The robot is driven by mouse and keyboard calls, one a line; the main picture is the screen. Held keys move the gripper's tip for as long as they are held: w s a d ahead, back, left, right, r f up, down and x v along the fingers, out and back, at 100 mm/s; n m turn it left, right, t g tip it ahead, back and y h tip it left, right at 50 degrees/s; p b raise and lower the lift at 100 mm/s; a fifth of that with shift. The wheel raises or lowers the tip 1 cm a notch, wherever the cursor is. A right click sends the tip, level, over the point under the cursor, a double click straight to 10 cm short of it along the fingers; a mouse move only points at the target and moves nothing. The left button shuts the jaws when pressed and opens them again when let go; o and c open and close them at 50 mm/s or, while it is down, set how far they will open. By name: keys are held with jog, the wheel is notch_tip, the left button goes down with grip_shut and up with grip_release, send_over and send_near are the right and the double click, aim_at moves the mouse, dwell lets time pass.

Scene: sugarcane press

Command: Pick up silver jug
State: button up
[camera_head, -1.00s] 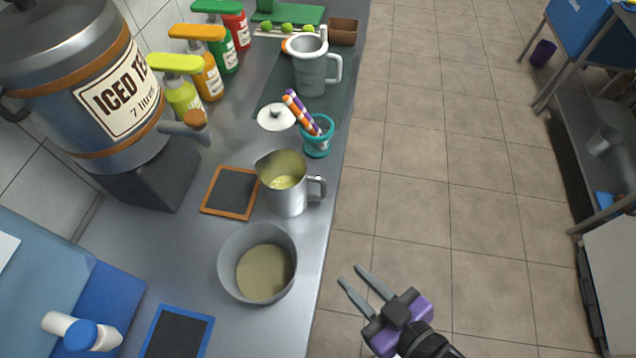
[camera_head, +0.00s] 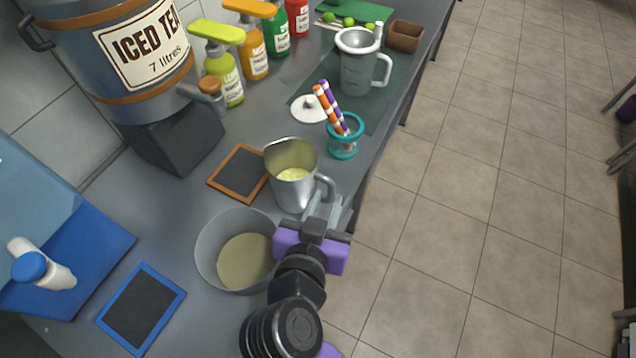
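The silver jug (camera_head: 291,165) stands upright on the metal counter, with pale yellow contents showing inside. Its handle (camera_head: 326,187) is on the right side, toward the counter edge. My gripper (camera_head: 322,203) is at the handle, coming from the front right. Its fingers are partly hidden behind the purple gripper body and overlap the handle in the picture. I cannot tell whether the fingers touch the handle or how far apart they are.
A grey bowl (camera_head: 206,250) stands close to the jug's front left. An orange-framed slate (camera_head: 238,172) lies left of it. A teal cup with striped straws (camera_head: 344,142) and a grey pitcher (camera_head: 358,72) stand behind. Floor lies right of the counter edge.

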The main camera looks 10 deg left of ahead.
jog(key=shift+w, duration=0.2)
jog(key=shift+p+x, duration=0.6)
jog(key=shift+x, duration=3.15)
grip_shut()
jog(key=shift+r, duration=0.1)
